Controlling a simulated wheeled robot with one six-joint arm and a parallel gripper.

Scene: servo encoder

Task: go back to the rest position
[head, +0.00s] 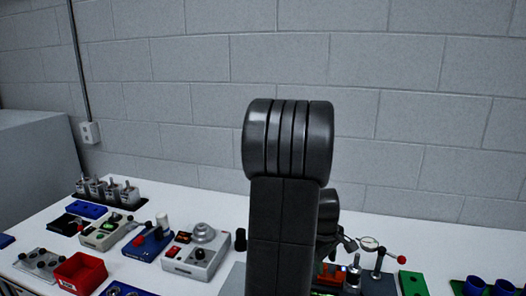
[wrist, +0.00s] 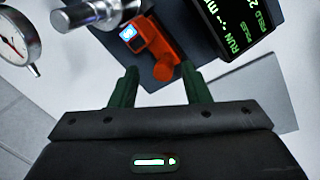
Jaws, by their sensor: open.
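In the wrist view my gripper (wrist: 159,67) shows two dark green fingers set well apart, with nothing held between them. Beyond the fingertips is an orange-red block (wrist: 163,66) with a small lit blue display, on a dark plate. I cannot tell whether the fingers touch it; they appear apart from it. In the head view my upright arm fills the middle and the gripper's fingers cannot be made out behind it.
The wrist view also shows a dial gauge (wrist: 15,42), a metal cylinder (wrist: 92,12) and a black screen with green text (wrist: 236,18). A block wall stands behind.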

